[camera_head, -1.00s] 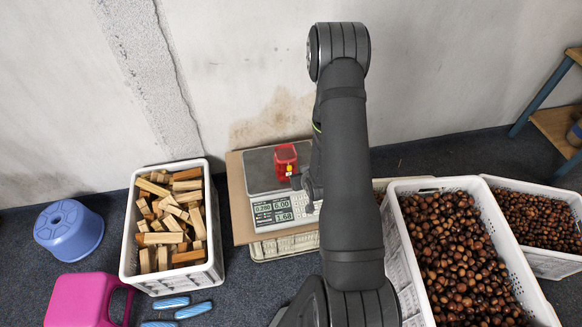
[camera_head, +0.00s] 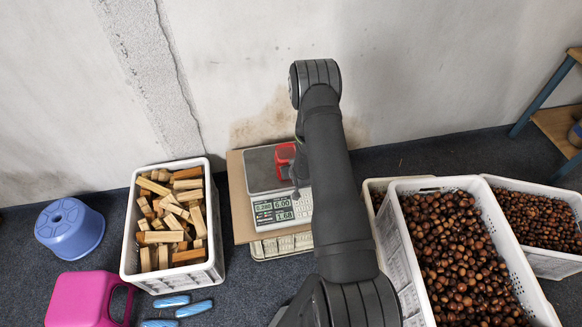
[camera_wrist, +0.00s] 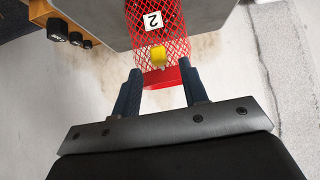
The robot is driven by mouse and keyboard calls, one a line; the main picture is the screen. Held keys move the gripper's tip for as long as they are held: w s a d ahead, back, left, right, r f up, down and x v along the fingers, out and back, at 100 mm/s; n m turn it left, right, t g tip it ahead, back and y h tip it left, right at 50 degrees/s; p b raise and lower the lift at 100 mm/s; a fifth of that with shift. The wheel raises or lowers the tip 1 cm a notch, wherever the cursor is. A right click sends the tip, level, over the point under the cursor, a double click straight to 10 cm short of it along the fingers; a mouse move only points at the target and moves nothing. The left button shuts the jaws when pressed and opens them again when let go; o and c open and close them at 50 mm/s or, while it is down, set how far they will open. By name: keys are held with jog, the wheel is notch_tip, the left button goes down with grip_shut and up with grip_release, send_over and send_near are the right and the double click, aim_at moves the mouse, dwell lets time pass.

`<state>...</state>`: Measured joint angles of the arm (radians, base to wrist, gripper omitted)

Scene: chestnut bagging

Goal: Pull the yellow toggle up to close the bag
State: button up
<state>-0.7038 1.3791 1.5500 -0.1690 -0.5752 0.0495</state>
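The red mesh bag (camera_head: 284,158) stands on the plate of the scale (camera_head: 262,172), partly hidden by my arm in the head view. In the wrist view the red bag (camera_wrist: 155,22) carries a white tag (camera_wrist: 152,20) marked 2. The yellow toggle (camera_wrist: 158,55) sits on the bag near its red end. My gripper (camera_wrist: 158,78) is open, its two dark fingers apart, pointing at the bag's end just short of the toggle. The red end of the bag shows between the fingertips. In the head view my gripper (camera_head: 297,187) is a small dark shape beside the bag.
The scale rests on cardboard over a white crate. A white crate of wood blocks (camera_head: 214,262) stands left, and a white crate of chestnuts (camera_head: 398,250) stands right. A blue stool (camera_head: 70,232) and pink container (camera_head: 85,300) are at far left. The wall (camera_head: 240,60) is behind.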

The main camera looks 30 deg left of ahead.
jog(key=shift+x, duration=1.25)
grip_shut()
